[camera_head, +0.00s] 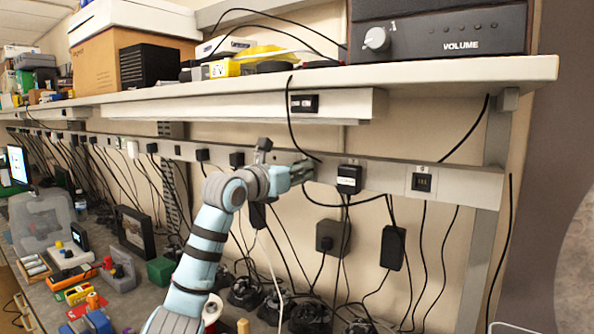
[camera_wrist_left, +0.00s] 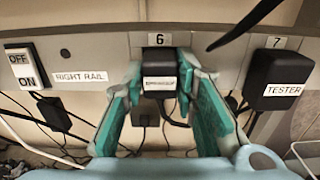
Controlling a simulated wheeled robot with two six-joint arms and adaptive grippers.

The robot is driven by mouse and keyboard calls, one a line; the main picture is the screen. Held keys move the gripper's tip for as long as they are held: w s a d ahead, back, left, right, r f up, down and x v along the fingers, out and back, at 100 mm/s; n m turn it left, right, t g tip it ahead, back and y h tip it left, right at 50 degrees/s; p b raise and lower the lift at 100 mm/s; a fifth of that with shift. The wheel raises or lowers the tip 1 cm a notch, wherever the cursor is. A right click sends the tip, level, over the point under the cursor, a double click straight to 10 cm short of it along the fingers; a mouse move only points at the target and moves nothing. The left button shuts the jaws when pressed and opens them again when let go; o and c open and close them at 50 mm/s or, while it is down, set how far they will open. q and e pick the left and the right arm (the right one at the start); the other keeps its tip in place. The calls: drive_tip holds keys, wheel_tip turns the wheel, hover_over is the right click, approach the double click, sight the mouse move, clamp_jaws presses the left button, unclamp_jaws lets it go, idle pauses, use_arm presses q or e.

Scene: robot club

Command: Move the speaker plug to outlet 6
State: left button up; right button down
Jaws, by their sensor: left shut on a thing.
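A black plug (camera_wrist_left: 158,72) with a small white label sits at the rail directly below the outlet 6 tag (camera_wrist_left: 160,39). The label is too blurred to read surely, so I cannot confirm that this is the speaker plug. My left gripper (camera_wrist_left: 160,84) is shut on this plug, with one teal finger on each side. The plug looks against the rail face; how deep it sits is hidden. In the head view my left gripper (camera_head: 304,171) is at the rail, and the arm hides most of this plug. My right gripper is not in view.
The tester plug (camera_wrist_left: 280,80) sits close to the right at outlet 7. A switch (camera_wrist_left: 25,68) is on the left. Outlet 8 (camera_head: 422,182) looks empty. Several cables hang below the rail (camera_head: 385,178). The shelf (camera_head: 440,77) with the volume-knob box (camera_head: 435,32) overhangs it.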

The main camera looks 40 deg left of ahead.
use_arm(q)
drive_tip(key=shift+r, duration=0.1)
drive_tip(key=shift+w, duration=0.1)
drive_tip(key=o, duration=1.2)
drive_tip(key=shift+w, duration=0.1)
drive_tip(key=shift+c, duration=0.2)
drive_tip(key=s, duration=0.7)
drive_tip(key=shift+s+d, duration=0.3)
drive_tip(key=shift+d, duration=0.15)
